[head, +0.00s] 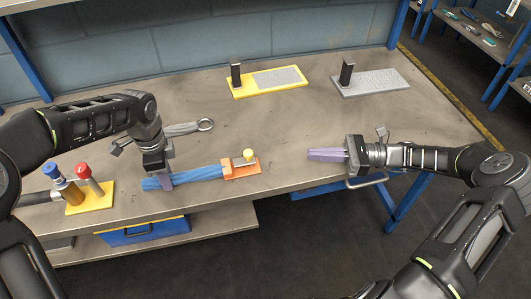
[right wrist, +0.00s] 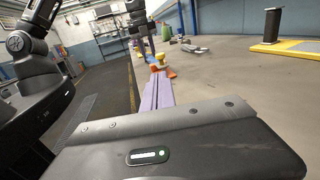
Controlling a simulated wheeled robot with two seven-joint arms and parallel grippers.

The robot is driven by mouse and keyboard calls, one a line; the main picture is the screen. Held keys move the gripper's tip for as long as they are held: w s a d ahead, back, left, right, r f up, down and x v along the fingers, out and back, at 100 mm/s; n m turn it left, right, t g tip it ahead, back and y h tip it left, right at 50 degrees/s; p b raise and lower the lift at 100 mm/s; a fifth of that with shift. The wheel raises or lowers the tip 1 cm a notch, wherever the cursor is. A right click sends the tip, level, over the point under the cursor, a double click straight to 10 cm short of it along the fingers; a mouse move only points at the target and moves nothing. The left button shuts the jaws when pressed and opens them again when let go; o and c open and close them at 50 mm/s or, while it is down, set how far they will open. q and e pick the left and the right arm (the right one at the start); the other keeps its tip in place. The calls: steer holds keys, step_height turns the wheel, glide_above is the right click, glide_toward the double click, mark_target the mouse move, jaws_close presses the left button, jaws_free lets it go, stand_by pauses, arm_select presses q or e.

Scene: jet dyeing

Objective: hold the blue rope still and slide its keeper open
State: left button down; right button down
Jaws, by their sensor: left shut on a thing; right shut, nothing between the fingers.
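The blue rope (head: 200,174) lies on the bench near its front edge. My left gripper (head: 168,182) is shut on the rope near its left end. The orange keeper (head: 241,169) sits at the rope's right end and has a yellow knob (head: 249,154) on top. The keeper also shows in the right wrist view (right wrist: 168,72), beyond the fingertips. My right gripper (head: 312,154) is shut and empty, to the right of the keeper and apart from it. Its purple fingers lie together in the right wrist view (right wrist: 158,92).
A yellow plate with a black post (head: 236,78) and a grey plate with a black post (head: 346,74) stand at the back. A grey rope with a ring (head: 205,125) lies behind the blue rope. A yellow stand (head: 88,200) holds red- and blue-topped items at left. The bench between keeper and right gripper is clear.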

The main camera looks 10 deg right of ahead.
mark_target(250, 157)
steer(key=shift+a, duration=0.15)
steer(key=x, duration=1.4)
steer(key=a, duration=0.4)
steer(key=shift+a, duration=0.1)
arm_select(q)
steer(key=shift+d, duration=0.1)
